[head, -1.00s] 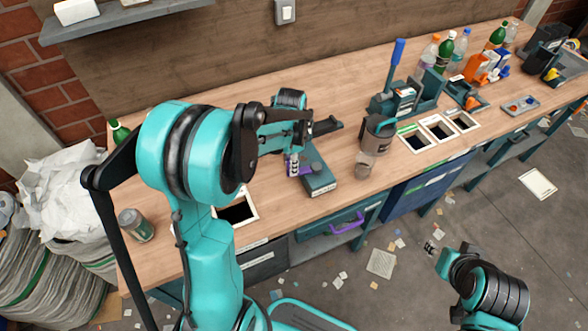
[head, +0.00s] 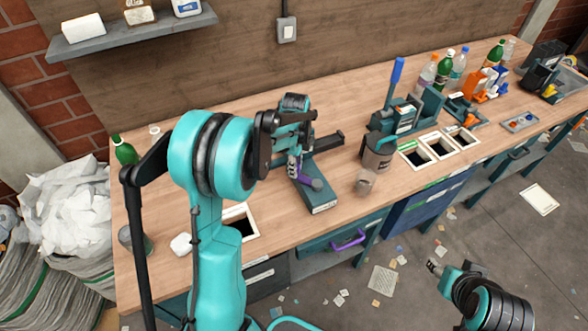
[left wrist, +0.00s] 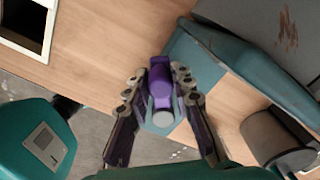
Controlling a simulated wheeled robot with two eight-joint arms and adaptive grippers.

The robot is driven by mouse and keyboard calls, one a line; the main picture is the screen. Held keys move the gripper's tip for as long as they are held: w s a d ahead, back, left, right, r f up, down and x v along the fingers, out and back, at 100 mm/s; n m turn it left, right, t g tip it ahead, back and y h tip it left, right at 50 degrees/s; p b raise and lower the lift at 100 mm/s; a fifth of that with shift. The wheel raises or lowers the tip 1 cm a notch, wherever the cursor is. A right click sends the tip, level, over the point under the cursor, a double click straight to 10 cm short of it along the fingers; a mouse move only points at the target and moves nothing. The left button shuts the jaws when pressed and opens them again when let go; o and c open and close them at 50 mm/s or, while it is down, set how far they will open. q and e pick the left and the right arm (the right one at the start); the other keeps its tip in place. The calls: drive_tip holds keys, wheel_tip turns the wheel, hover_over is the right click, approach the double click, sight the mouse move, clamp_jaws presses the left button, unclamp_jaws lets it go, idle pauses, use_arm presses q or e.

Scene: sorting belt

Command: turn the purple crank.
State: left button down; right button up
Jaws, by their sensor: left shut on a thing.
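The purple crank (head: 311,182) sits on a teal block-shaped base (head: 319,199) on the wooden bench. In the left wrist view the crank's purple grip (left wrist: 161,78) stands between the two fingers, with a pale round end toward the camera. My left gripper (head: 296,168) has come down from above and is shut on the crank; its fingers also show in the left wrist view (left wrist: 160,90). The arm hides part of the base in the head view. My right gripper (head: 434,267) is at the lower right over the floor, away from the bench; its fingers are too small to judge.
A grey-brown pitcher (head: 378,152) and a small cup (head: 365,182) stand right of the crank base. Framed bench openings (head: 437,147) lie farther right, another (head: 240,222) nearer. Several bottles (head: 445,66) stand at the back right. A purple drawer handle (head: 348,240) is below the bench edge.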

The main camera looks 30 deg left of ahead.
use_arm(q)
drive_tip(key=shift+w, duration=0.15)
idle(0.4)
drive_tip(key=c, duration=1.3)
unclamp_jaws()
wheel_tip(320, 180, up, 12)
drive_tip(key=s+d+n+t, duration=0.3)
drive_tip(key=s+d+n, duration=0.2)
drive_tip(key=s+n, duration=0.3)
drive_tip(key=s+d+n+t, duration=0.4)
drive_tip(key=s+n, duration=0.5)
drive_tip(key=s, duration=0.3)
drive_tip(key=shift+s+d+f, duration=0.2)
drive_tip(key=shift+d+f, duration=0.25)
drive_tip(key=shift+d, duration=0.2)
